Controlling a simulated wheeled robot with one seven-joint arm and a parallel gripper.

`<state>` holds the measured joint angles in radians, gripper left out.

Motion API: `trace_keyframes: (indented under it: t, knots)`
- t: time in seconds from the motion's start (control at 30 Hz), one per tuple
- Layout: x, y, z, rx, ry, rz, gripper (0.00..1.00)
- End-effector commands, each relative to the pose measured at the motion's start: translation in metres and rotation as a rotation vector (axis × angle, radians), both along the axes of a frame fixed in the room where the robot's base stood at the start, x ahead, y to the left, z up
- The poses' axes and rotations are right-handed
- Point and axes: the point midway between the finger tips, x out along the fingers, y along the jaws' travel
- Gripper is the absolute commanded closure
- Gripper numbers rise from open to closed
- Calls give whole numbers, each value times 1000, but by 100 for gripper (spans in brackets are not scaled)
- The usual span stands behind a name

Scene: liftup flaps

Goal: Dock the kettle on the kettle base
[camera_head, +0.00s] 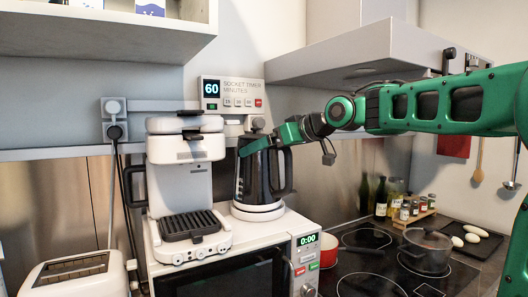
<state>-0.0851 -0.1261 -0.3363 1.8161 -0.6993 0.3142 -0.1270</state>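A dark grey kettle (262,181) with a black handle stands upright on top of the microwave, to the right of the coffee machine. The white round kettle base (258,214) is directly under it, and no clear gap shows between the two.
A white coffee machine (188,180) stands close to the kettle's left on the microwave (225,277). A socket timer (232,95) is on the wall behind. A toaster (75,276) is at lower left. A pot (427,250) is on the hob at right, below a range hood (370,58).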

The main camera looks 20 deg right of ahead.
Motion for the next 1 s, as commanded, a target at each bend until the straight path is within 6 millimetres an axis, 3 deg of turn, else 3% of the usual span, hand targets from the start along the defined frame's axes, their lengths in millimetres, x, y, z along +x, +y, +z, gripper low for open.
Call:
trace_keyframes:
  t: [0.47,0.5,0.77,1.0]
  knots:
    - [0,0,-4,0,-5,0,68]
    - [0,0,-4,0,-5,0,0]
    - [-1,-1,-7,0,2,0,0]
    - [-13,-7,-1,0,1,0,0]
